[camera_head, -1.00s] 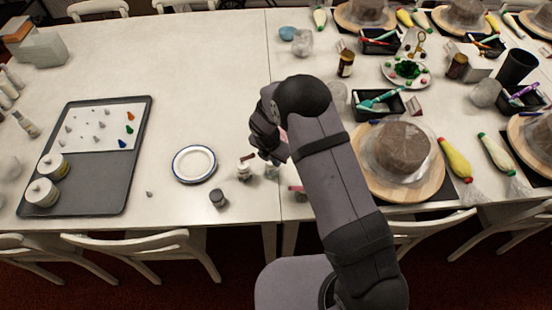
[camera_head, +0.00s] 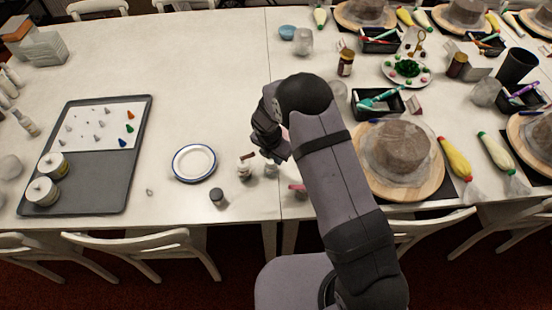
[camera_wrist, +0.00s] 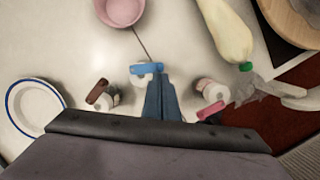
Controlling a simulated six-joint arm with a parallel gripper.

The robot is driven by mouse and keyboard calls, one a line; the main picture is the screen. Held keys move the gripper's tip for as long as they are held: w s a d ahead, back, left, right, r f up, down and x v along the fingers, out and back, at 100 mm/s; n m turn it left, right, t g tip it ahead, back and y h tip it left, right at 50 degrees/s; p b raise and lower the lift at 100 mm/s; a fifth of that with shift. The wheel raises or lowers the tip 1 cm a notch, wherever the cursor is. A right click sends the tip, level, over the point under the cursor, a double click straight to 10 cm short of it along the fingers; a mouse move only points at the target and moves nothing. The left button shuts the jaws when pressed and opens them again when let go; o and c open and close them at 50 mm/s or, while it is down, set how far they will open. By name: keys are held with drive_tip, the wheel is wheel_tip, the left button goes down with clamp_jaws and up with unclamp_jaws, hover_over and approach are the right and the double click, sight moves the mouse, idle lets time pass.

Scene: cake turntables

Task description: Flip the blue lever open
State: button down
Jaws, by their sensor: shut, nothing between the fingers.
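The blue lever (camera_wrist: 146,69) sits across the top of a small white bottle (camera_wrist: 143,80) in the wrist view. My gripper (camera_wrist: 160,78) is shut and empty, its fingertips close beside the right end of the blue lever; I cannot tell whether they touch. In the head view my gripper (camera_head: 277,157) hangs above the small bottles, and the white bottle (camera_head: 271,169) shows just under it. The blue lever is not discernible in the head view.
A bottle with a brown lever (camera_wrist: 97,91) stands to the left and one with a pink lever (camera_wrist: 211,110) to the right. A pink bowl (camera_wrist: 120,10), a blue-rimmed plate (camera_wrist: 34,106) and a piping bag (camera_wrist: 227,32) lie around. Open table is left of the plate.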

drive_tip(key=shift+w+d, duration=0.15)
drive_tip(key=shift+d, duration=0.05)
drive_tip(key=shift+w+d, duration=0.6)
drive_tip(key=shift+w, duration=0.15)
drive_tip(key=shift+w+d, duration=0.25)
drive_tip(key=shift+w, duration=0.75)
drive_tip(key=shift+s+a, duration=0.1)
drive_tip(key=shift+a, duration=0.05)
drive_tip(key=shift+s+a, duration=0.3)
drive_tip(key=shift+a, duration=0.25)
drive_tip(key=shift+s, duration=0.1)
